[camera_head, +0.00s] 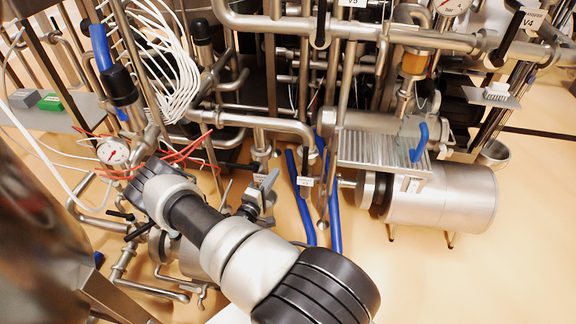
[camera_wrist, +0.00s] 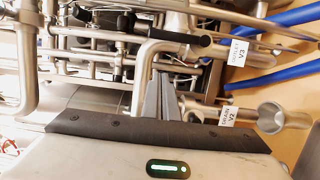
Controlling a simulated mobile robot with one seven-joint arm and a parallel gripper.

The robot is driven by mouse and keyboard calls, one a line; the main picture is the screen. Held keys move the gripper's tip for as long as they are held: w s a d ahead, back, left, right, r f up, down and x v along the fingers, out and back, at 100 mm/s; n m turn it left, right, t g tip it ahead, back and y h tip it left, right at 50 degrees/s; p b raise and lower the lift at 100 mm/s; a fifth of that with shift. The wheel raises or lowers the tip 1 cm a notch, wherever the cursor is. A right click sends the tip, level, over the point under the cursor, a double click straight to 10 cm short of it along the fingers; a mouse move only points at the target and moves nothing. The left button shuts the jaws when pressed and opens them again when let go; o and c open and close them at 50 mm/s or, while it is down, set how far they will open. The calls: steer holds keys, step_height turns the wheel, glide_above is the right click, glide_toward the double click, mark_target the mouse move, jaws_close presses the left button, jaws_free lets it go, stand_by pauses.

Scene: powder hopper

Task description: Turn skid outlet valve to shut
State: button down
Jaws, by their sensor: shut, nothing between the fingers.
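The valve tag reading V3 (camera_wrist: 238,52), whose upper word looks like "outlet", hangs at upper right in the wrist view. A black lever grip (camera_wrist: 185,36) lies to the left of that tag, along a metal pipe. I cannot tell for certain which valve it turns. My gripper (camera_wrist: 165,85) shows as two dark fingers pressed together, empty, in front of the pipes and below the black grip. I cannot tell whether the fingers touch a pipe.
A second tag, V2 (camera_wrist: 228,115), hangs right of the fingers beside a round metal pipe end (camera_wrist: 270,117). Blue hoses (camera_head: 300,200) run down the middle. A steel tank (camera_head: 440,197) stands at right. Dense pipework fills the back. Bare floor (camera_head: 400,280) shows at lower right.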

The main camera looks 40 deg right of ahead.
mark_target(305, 161)
steer(key=w+d+b, duration=0.1)
steer(key=d+b, duration=0.1)
steer(key=d, duration=0.9)
steer(key=shift+d+f+b, duration=0.25)
steer(key=shift+f+b, duration=0.1)
